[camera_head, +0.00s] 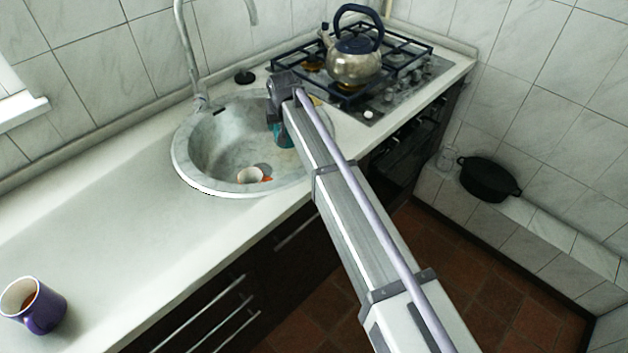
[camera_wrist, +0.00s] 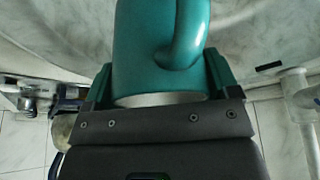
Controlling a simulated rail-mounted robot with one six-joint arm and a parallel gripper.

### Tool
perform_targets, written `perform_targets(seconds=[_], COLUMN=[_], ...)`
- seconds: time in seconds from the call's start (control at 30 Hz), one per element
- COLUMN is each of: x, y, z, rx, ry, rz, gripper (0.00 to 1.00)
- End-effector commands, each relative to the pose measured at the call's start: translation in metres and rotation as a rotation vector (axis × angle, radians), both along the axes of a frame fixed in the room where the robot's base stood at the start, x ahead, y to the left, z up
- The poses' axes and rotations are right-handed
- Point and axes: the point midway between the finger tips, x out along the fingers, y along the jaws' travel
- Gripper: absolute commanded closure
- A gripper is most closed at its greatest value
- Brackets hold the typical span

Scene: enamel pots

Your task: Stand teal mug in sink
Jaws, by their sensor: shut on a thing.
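The teal mug (camera_head: 283,136) is inside the round sink (camera_head: 183,172), at its right side by the stove, partly hidden behind my arm. My gripper (camera_head: 274,118) reaches down over the sink and is shut on the mug. In the wrist view, the teal mug (camera_wrist: 140,45) fills the space between the green-tinted fingers of my gripper (camera_wrist: 162,75). Its pale rim is towards the gripper's palm and its handle curves along one side. The mug's base is out of view, so I cannot tell whether it touches the sink floor.
A small white cup (camera_head: 250,174) with orange beside it lies in the sink's front part. A tap (camera_head: 198,88) rises behind the sink. A kettle (camera_head: 354,65) stands on the stove (camera_head: 412,85). A purple mug (camera_head: 44,314) stands at the counter's left. The counter (camera_head: 130,225) between is clear.

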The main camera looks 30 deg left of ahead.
Motion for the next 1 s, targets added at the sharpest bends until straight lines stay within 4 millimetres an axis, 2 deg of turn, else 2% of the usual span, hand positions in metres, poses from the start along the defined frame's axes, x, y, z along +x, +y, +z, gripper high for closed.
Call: perform_targets(seconds=[0.03, 0.1, 0.2, 0.37, 0.47, 0.63, 0.83, 1.0], x=[0.001, 0.004, 0.007, 0.007, 0.007, 0.007, 0.007, 0.007], y=[0.0, 0.0, -0.001, -0.002, -0.002, -0.002, -0.002, -0.002], z=[-0.027, -0.039, -0.047, -0.047, -0.064, -0.108, -0.112, -0.147], rx=[0.0, 0.003, 0.007, 0.009, 0.009, 0.009, 0.009, 0.009], ry=[0.0, 0.001, 0.001, 0.001, 0.002, 0.002, 0.001, 0.001], rz=[-0.028, -0.073, -0.127, -0.151, -0.15, -0.15, -0.149, -0.149], gripper=[0.56, 0.56, 0.56, 0.56, 0.56, 0.56, 0.56, 0.56])
